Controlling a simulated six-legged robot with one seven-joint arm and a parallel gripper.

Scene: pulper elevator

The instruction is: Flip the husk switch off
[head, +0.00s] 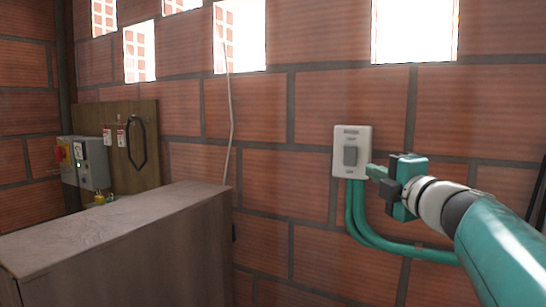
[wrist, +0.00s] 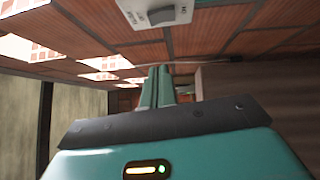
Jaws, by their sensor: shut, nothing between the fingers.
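The husk switch (head: 350,156) is a grey rocker on a white wall plate (head: 351,133) on the brick wall, right of centre in the head view. A small label sits above the rocker. The switch also shows at the top of the wrist view (wrist: 162,15), partly cut by the frame edge. My gripper (head: 371,172) is shut and empty. Its teal fingertips are at the lower right of the plate in the head view; I cannot tell whether they touch it. In the wrist view the closed fingers (wrist: 157,86) point away from the camera, below the switch.
Green conduits (head: 362,215) run down from the plate and off to the right. A wooden cabinet (head: 120,235) stands at lower left. Behind it, a wooden board (head: 125,150) carries a grey control box (head: 93,160) and hanging items. Bright openings (head: 415,30) are high in the wall.

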